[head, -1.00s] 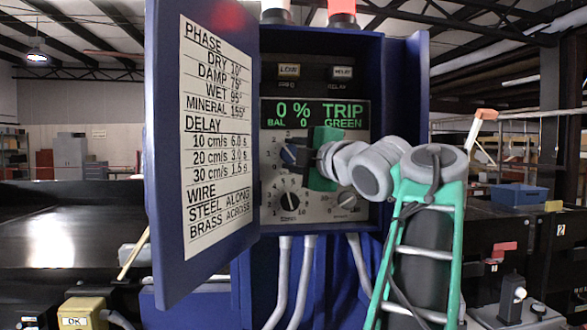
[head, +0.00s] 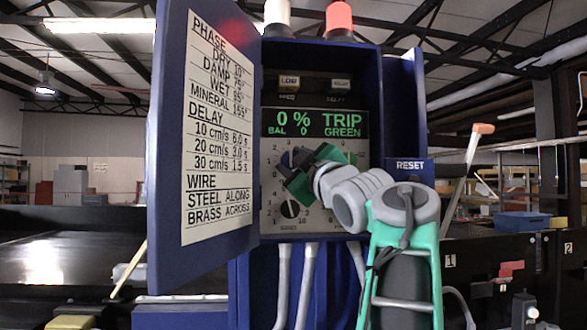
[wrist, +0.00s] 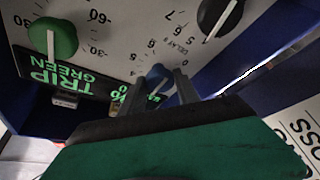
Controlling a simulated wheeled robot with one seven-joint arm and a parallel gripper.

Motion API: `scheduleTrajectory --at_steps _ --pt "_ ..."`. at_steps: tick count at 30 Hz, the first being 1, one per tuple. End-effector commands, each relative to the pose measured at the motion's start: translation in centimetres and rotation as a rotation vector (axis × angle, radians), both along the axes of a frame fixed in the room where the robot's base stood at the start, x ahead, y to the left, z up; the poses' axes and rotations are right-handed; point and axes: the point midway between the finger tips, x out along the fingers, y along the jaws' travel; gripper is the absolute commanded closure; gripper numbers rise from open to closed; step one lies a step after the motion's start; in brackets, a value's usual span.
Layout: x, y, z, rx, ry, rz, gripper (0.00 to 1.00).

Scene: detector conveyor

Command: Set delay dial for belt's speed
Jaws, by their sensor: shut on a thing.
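The delay dial is a small blue knob (wrist: 158,73) on the grey panel, with "DELAY S" and numbers printed around it in the wrist view. In the head view the blue knob (head: 286,158) shows partly behind my gripper (head: 293,166). My gripper (wrist: 158,84) is shut on the blue knob, one dark finger on each side. Its green palm is tilted in the head view. The knob's pointer and exact setting cannot be read. The card (head: 216,130) on the open door lists delays: 10 cm/s 6.0 s, 20 cm/s 3.0 s, 30 cm/s 1.5 s.
A black dial (head: 290,209) sits below the blue knob. A green knob (wrist: 52,38) is also on the panel. The display (head: 315,123) reads 0 % TRIP, BAL 0 GREEN. The cabinet's open door and right side wall (head: 404,110) flank the panel. No belt speed reading is legible.

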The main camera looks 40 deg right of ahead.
Motion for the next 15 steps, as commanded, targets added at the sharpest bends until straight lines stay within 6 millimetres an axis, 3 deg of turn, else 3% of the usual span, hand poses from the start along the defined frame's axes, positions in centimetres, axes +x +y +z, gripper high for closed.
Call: scheduleTrajectory --at_steps 13,14,15 --pt "0.06 -0.09 -0.18 0.012 -0.003 -0.001 1.00" --pt "0.05 -0.09 -0.18 0.012 -0.003 -0.001 0.62" --pt "0.05 -0.10 -0.18 0.012 -0.003 -0.001 0.58"
